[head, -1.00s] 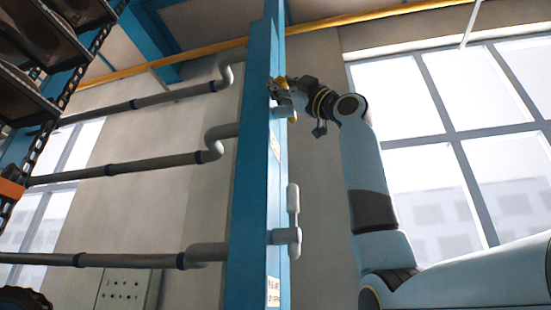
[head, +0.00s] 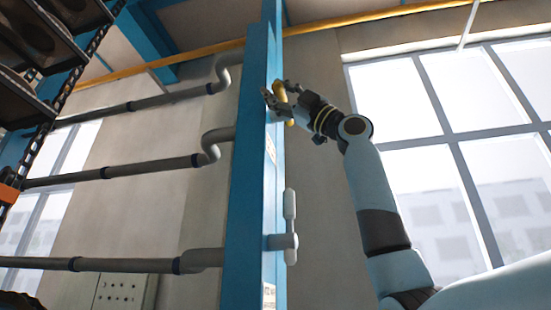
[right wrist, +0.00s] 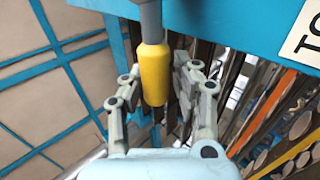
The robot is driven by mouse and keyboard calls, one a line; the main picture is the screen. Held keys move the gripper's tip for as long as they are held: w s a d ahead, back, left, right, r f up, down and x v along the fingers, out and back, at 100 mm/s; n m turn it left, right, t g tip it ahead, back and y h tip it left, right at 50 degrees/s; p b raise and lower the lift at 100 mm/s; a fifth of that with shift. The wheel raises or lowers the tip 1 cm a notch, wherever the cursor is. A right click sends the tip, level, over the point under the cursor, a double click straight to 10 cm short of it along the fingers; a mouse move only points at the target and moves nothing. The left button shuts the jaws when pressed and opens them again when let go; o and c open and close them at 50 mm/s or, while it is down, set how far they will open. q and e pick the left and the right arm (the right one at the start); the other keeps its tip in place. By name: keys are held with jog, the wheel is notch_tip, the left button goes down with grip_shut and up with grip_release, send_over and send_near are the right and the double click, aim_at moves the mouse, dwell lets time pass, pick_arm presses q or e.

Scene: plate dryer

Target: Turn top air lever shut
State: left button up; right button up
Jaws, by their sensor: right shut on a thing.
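The top air lever is on the upper part of the blue post; its yellow handle (head: 279,90) shows partly behind my fingers in the head view. In the right wrist view the yellow handle (right wrist: 155,72) stands upright between my two fingers, with a grey shaft above it. My right gripper (head: 277,99) reaches the lever from the right and is shut on the handle. In the right wrist view the fingers (right wrist: 158,85) lie on both sides of it. The lever's pivot is largely hidden by the gripper. My left gripper is out of view.
A lower grey lever (head: 290,226) sticks out of the blue post (head: 246,200) below my gripper. Grey pipes (head: 120,170) run from the post to the left, towards a dark rack (head: 45,35). Large windows stand behind my right arm. A label (right wrist: 305,35) shows in the right wrist view.

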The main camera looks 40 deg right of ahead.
jog(key=shift+o, duration=1)
jog(key=shift+s+f, duration=0.15)
jog(key=shift+s+d, duration=0.1)
jog(key=shift+d, duration=0.05)
jog(key=shift+w, duration=0.2)
jog(key=shift+v, duration=6)
jog(key=shift+s, duration=0.15)
